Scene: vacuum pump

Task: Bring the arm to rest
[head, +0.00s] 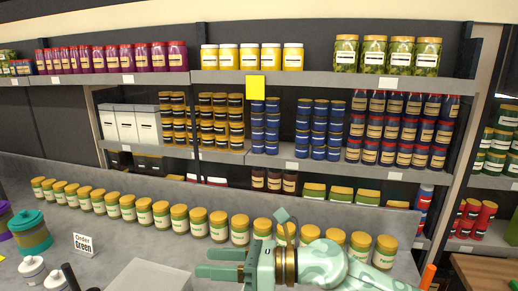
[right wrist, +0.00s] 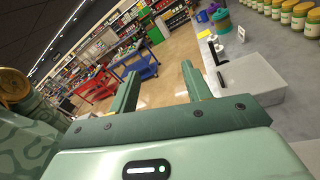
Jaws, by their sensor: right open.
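My right gripper (head: 203,263) reaches in from the lower right over the grey counter (head: 195,250), its two pale green fingers pointing left. The fingers are apart with nothing between them. In the right wrist view, the gripper (right wrist: 160,78) also shows open and empty, with the shop floor behind it. It is in front of the row of jars on the counter and hides parts of some of them. My left gripper is in neither view.
A light grey box (head: 150,277) stands below and left of the gripper. Gold-lidded jars (head: 161,215) line the counter's back, with stocked shelves (head: 270,78) behind.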

